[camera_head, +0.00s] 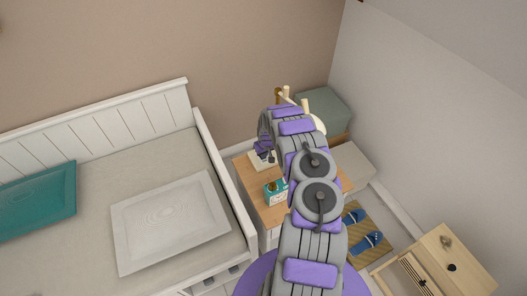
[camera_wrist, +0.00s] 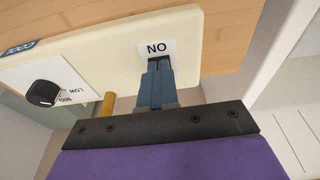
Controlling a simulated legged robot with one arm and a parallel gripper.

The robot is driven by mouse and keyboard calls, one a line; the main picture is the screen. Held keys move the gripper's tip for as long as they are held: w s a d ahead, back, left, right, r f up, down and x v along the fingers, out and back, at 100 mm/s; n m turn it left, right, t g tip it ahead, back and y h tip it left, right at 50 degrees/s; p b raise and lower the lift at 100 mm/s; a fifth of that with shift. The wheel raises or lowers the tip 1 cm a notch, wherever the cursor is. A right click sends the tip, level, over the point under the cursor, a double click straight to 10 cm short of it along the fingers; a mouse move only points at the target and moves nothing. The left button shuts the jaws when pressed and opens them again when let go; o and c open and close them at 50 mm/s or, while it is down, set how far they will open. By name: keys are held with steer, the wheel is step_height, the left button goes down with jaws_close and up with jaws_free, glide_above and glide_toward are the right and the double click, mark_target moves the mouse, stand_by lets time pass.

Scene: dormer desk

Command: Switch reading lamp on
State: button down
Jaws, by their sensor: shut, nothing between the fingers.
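The reading lamp's cream base (camera_wrist: 85,65) fills the upper left in the wrist view. It carries a black round knob (camera_wrist: 41,93) marked LOW and MID, and a white label (camera_wrist: 157,46) with ON upside down. A brass post (camera_wrist: 108,104) stands at its edge. My gripper (camera_wrist: 157,66) is shut and empty, its blue-grey fingertips right at the label. They hide most of the switch area, so the switch position and contact cannot be told. In the head view the pale base (camera_head: 257,163) sits on the nightstand, with my gripper (camera_head: 264,151) over it.
The wooden nightstand (camera_head: 246,181) also bears a teal-and-white box (camera_head: 276,192). A bed with a white frame (camera_head: 222,177) stands to the left. Blue slippers (camera_head: 367,241) lie on a mat at right, near a small wooden cabinet (camera_head: 462,270). A grey-green box (camera_head: 324,108) stands behind.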

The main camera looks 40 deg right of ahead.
stand_by(0.4)
steer(key=shift+s+a+f+p, duration=0.1)
steer(key=shift+f+p, duration=0.1)
steer(key=shift+p, duration=0.2)
steer(key=shift+w+d+r+b, duration=0.15)
steer(key=shift+w+b, duration=0.05)
steer(key=shift+w, duration=0.15)
steer(key=shift+w+d+r+b, duration=0.1)
steer(key=shift+w+b, duration=0.1)
steer(key=shift+w, duration=0.15)
steer(key=shift+r, duration=0.15)
